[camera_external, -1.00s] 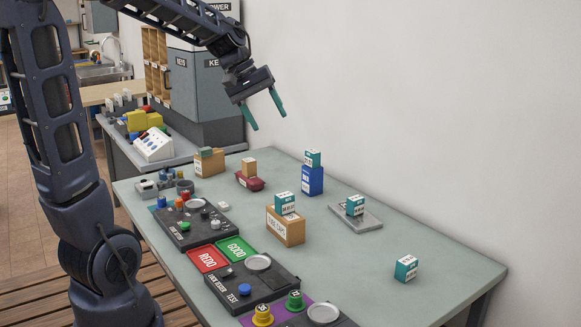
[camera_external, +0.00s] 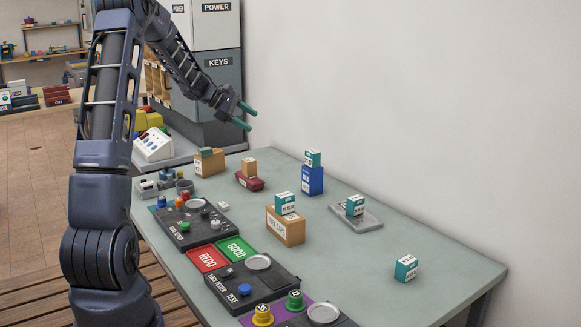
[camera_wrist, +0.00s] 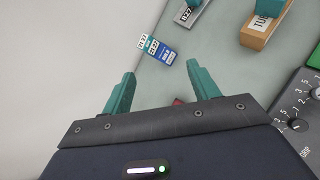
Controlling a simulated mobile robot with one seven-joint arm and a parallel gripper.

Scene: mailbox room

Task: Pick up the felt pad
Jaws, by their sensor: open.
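I cannot pick out a felt pad for certain. A small dark green flat piece (camera_external: 206,152) lies on a tan box (camera_external: 209,165) at the table's back left, and a dark red piece (camera_external: 250,182) lies under another small tan box (camera_external: 249,167). My gripper (camera_external: 249,118) is open and empty, high above the table's back end. In the wrist view its two green fingers (camera_wrist: 160,75) stand apart with nothing between them. There a blue box with a teal one on it (camera_wrist: 158,49) shows beyond the fingertips, and a bit of dark red shows near the gripper's base.
The grey-green table (camera_external: 403,233) holds a tan box with a teal box on top (camera_external: 285,228), a blue box (camera_external: 312,182), a grey tray (camera_external: 371,223) and a lone teal box (camera_external: 405,268). Black tester panels line the left edge. A wall runs along the right.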

